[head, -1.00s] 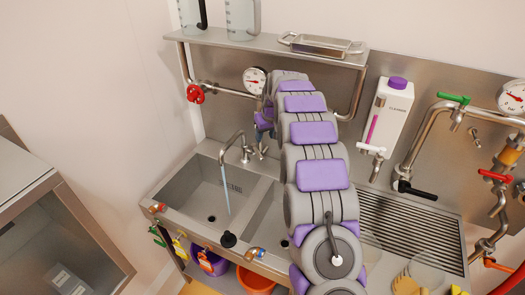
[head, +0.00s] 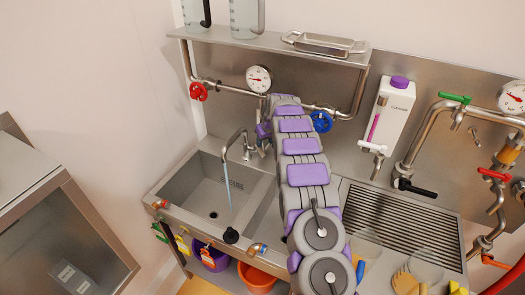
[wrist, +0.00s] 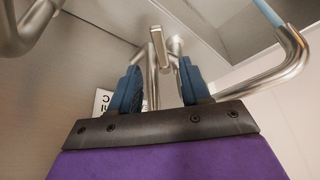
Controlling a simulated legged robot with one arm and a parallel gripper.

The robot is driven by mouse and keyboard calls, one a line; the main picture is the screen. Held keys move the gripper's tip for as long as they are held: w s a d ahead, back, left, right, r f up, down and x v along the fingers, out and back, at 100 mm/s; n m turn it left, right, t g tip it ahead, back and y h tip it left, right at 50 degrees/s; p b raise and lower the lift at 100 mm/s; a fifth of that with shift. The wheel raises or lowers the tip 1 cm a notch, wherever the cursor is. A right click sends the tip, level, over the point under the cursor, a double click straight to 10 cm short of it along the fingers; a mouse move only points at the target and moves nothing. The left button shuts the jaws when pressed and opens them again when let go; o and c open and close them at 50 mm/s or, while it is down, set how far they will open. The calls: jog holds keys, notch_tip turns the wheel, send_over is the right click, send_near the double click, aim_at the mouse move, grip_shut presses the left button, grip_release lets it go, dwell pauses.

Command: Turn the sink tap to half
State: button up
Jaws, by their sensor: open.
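The steel sink tap (head: 235,143) stands at the back of the double sink, its spout curving out over the left basin. A light blue stream of water (head: 229,190) falls from it. In the wrist view its spout (wrist: 290,60) bends at the right, and its slim lever (wrist: 156,45) stands at top centre. My gripper (wrist: 160,82) is open, its two dark blue fingers on either side of the lever and the metal post below it. I cannot tell whether a finger touches the metal. In the head view my arm hides most of the gripper.
A red valve wheel (head: 198,91) and a blue one (head: 321,121) sit on the pipe under the shelf (head: 270,45). A pressure gauge (head: 258,78) is above the tap. A white cleaner dispenser (head: 391,110) hangs to the right.

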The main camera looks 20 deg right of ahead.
aim_at(262, 151)
jog(key=x, duration=0.7)
jog(key=shift+d, duration=0.25)
jog(key=shift+x, duration=0.95)
jog(key=shift+a, duration=0.1)
jog(key=shift+c, duration=0.7)
jog(key=shift+w, duration=0.1)
grip_shut()
